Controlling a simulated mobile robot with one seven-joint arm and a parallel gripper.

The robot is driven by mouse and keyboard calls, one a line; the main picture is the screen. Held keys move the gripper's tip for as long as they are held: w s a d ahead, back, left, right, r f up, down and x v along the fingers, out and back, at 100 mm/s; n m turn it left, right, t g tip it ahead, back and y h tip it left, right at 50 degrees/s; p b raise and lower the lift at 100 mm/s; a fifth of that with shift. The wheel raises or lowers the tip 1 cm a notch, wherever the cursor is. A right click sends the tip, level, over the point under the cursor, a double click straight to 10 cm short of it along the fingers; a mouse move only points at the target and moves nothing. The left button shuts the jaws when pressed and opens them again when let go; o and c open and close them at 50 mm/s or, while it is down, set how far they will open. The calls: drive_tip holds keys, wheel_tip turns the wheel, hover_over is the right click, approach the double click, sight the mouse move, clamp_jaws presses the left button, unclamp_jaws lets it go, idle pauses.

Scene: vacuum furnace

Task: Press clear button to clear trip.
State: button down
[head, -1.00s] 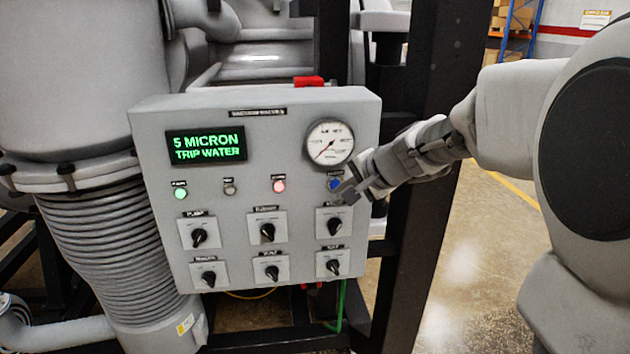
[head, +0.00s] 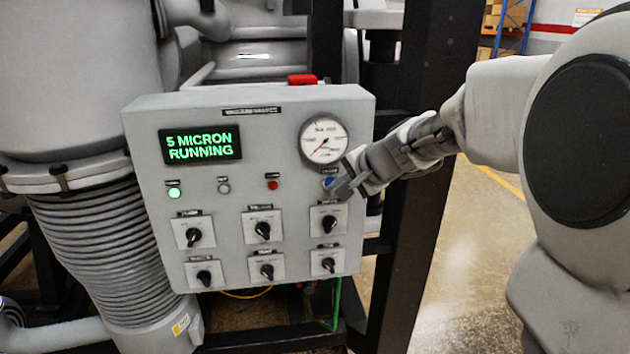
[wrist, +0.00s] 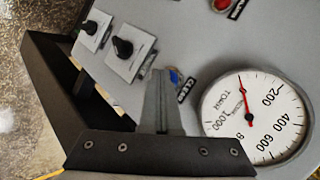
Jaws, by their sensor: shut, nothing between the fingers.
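The grey control panel (head: 260,230) faces me in the head view. Its display (head: 201,147) reads "5 MICRON RUNNING" in green. The blue clear button (head: 328,183) sits below the round gauge (head: 324,140), partly hidden by my gripper. My gripper (head: 340,190) is shut and empty, with its tips at the blue button. In the wrist view my shut fingers (wrist: 162,85) reach toward the panel beside the blue button (wrist: 174,76), which is partly covered. I cannot tell whether they touch. The red lamp (head: 272,184) is dark and the green lamp (head: 174,193) is lit.
Several black rotary knobs (head: 263,230) sit in two rows below the lamps, close under my gripper. A black upright post (head: 405,150) stands right behind the panel. A large grey ribbed bellows (head: 95,240) stands at the left. Open floor (head: 465,260) lies to the right.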

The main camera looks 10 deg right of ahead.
drive_tip(key=shift+s+b, duration=0.3)
drive_tip(key=shift+s, duration=0.4)
drive_tip(key=shift+s+b, duration=0.9)
drive_tip(key=shift+s, duration=1.6)
